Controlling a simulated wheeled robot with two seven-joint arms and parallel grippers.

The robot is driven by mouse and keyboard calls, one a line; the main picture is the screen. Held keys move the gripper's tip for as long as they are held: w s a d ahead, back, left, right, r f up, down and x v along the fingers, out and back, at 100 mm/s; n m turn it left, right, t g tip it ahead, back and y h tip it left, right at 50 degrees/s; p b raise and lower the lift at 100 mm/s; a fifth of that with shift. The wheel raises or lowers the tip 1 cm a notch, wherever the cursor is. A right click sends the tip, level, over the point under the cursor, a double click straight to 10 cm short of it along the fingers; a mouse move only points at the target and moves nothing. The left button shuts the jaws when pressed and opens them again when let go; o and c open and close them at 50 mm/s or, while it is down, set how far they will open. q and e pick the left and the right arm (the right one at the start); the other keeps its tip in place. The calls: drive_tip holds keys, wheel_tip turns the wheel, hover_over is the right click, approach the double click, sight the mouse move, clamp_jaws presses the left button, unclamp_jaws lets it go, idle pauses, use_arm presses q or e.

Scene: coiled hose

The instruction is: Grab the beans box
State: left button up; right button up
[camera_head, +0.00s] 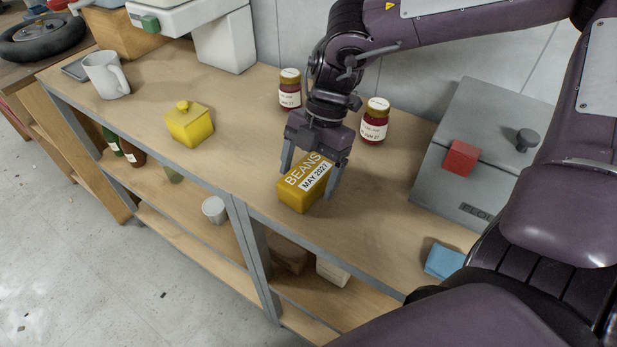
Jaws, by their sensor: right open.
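The beans box (297,197) is a small yellow box with "BEANS" and "MAY 2027" on its top. It sits on the wooden table (228,160) in the middle of the head view. My right gripper (308,180) comes down from above over the box, fingers pointing down. Its fingers are apart, one at the far left side of the box and one at the right side. The box rests on the table, and part of its far side is hidden by the gripper. I cannot tell whether the fingers touch it. My left gripper is not in view.
Two red jars (374,122) stand just behind the gripper. A yellow lidded container (188,124) and a white mug (105,75) stand to the left. The table's front edge is near the box.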

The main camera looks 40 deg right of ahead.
drive_tip(key=shift+f+b, duration=0.25)
drive_tip(key=shift+b, duration=0.15)
idle(0.5)
drive_tip(key=c, duration=1.3)
